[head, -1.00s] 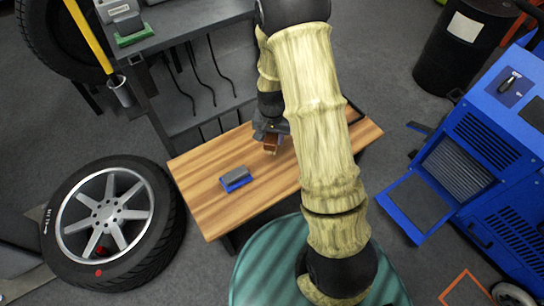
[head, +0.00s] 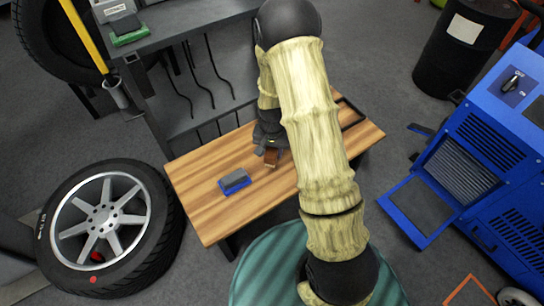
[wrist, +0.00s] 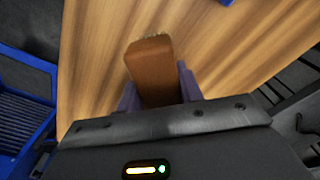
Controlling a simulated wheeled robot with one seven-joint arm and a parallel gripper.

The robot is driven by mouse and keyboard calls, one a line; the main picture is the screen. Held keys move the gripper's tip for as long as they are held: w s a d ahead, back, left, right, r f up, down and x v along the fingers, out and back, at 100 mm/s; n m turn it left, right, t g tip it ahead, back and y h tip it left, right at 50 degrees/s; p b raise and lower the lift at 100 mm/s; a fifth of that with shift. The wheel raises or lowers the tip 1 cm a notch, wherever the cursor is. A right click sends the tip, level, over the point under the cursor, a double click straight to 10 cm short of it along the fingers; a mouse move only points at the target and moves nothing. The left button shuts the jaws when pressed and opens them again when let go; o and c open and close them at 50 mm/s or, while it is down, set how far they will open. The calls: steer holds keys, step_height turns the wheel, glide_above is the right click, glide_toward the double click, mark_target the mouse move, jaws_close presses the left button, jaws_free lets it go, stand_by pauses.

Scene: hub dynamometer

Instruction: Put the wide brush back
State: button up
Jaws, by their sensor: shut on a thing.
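The wide brush (wrist: 152,75) is a brown block with a thin pale edge at its far end. In the wrist view it sits between the two purple-grey fingers of my gripper (wrist: 159,88), which is shut on it. In the head view the brown brush (head: 272,158) shows just below my gripper (head: 268,150), over the middle of the wooden tabletop (head: 215,215). I cannot tell whether the brush touches the wood. My arm hides part of the table.
A grey block with a blue base (head: 234,181) lies on the tabletop, left of my gripper. A black frame (head: 351,113) is at the table's far right. A wheel (head: 104,220) lies left, a blue machine (head: 480,150) stands right, and a grey shelf unit (head: 190,60) stands behind.

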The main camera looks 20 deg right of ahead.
steer(key=shift+f+b, duration=0.55)
steer(key=shift+f, duration=1.2)
steer(key=shift+f, duration=0.1)
steer(key=o, duration=1)
steer(key=shift+c, duration=0.2)
steer(key=r+p, duration=0.1)
steer(key=r, duration=0.3)
steer(key=r+p, duration=0.2)
steer(key=r, duration=0.2)
steer(key=r+p, duration=0.1)
steer(key=r, duration=0.3)
steer(key=shift+s+a+r+p, duration=0.1)
steer(key=shift+s+r+p, duration=0.05)
steer(key=shift+s+p, duration=0.15)
